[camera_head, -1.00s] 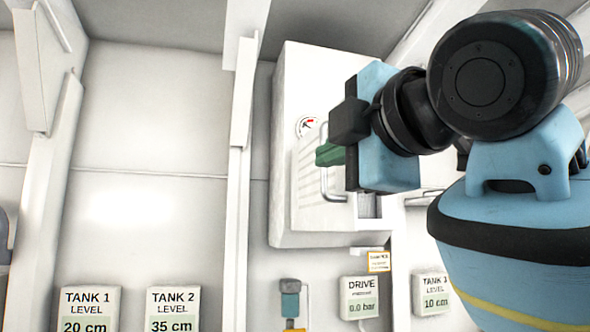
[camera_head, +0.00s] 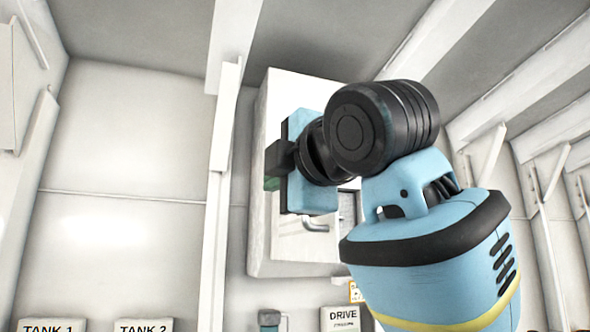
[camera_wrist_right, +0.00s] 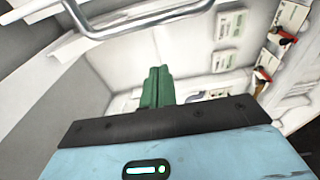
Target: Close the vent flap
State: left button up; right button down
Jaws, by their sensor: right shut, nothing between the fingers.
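The vent flap (camera_head: 287,233) is a white panel on the front of a white wall box, largely hidden behind my right arm. Part of its bent metal handle (camera_head: 318,226) shows just below my right wrist. A strip of grey slats (camera_head: 347,206) shows to the right of the flap, so it looks at least partly open; how far, I cannot tell. My right gripper (camera_head: 271,183) has green fingertips, shut and empty, left of and above the visible handle part. The wrist view shows these fingers (camera_wrist_right: 156,88) apart from a metal bar (camera_wrist_right: 140,22) crossing the top. My left gripper is out of view.
The white box (camera_head: 258,250) stands against the wall, right of a white upright rib (camera_head: 222,150). Below it are a DRIVE sign (camera_head: 343,318) and a small blue-grey device (camera_head: 269,318).

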jog(key=w+d, duration=0.2)
jog(key=d, duration=0.1)
dwell(0.4)
jog(key=shift+w+d, duration=0.1)
jog(key=shift+d, duration=0.1)
